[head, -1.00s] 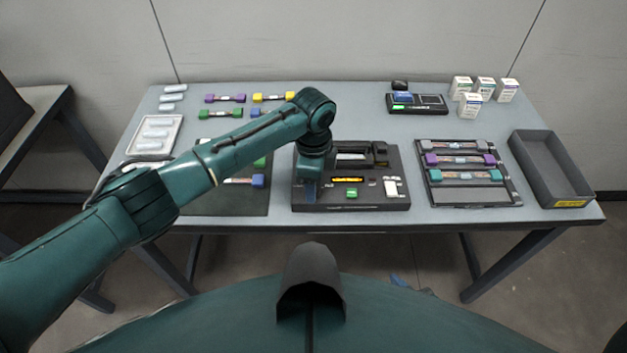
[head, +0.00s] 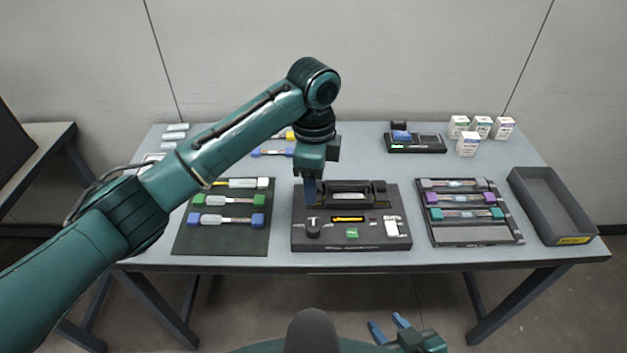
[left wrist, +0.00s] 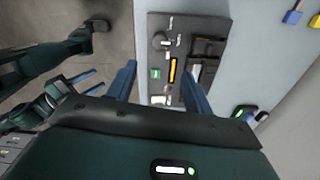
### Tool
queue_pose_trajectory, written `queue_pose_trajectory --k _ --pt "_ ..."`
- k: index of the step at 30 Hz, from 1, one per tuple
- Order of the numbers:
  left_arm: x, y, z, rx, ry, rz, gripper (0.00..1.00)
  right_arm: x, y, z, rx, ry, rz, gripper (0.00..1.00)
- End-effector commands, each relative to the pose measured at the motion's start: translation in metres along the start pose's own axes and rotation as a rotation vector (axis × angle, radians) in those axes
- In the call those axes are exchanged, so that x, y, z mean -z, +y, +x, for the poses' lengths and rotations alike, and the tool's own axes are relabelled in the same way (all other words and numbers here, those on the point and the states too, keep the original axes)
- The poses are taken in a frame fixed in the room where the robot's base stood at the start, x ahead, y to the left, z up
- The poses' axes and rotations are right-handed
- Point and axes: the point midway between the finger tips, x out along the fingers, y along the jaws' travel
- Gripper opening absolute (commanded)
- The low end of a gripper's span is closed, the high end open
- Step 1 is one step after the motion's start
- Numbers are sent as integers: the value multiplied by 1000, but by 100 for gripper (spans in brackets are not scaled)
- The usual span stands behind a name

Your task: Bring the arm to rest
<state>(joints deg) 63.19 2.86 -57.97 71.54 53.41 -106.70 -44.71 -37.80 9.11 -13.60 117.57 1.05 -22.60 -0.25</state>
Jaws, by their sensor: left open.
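My left arm reaches in from the left over the table. My left gripper (head: 309,190) points down above the left part of the dark splicer (head: 352,236). Its blue fingers are apart in the left wrist view (left wrist: 158,84), with nothing between them and the splicer below. My right gripper (head: 389,325) is low at the bottom edge of the head view, in front of the table. Its two blue fingers are apart and empty. It also shows at the left of the left wrist view (left wrist: 86,82).
A dark mat (head: 222,246) with several coloured-end pieces lies left of the splicer. A rack (head: 470,236) with similar pieces and an empty dark bin (head: 548,215) stand to the right. A small black device (head: 428,145) and several white boxes (head: 468,145) are at the back.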

Motion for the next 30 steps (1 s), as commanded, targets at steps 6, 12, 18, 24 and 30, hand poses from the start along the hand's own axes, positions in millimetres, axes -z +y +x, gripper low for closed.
queue_pose_trajectory --k 6,12,18,24,30 --pt "0 0 1 0 0 0 51 0 0 0 1 -1 -1 36" --pt "11 17 24 -4 57 -35 51 -2 -1 -1 2 -4 0 36" --pt "27 63 71 9 226 -221 51 -5 -2 -2 3 -11 1 36" --pt "14 111 104 33 363 -535 51 -7 -2 -2 3 -15 1 36" --pt "-32 167 129 72 405 -914 51 -7 -2 -2 3 -15 1 36"
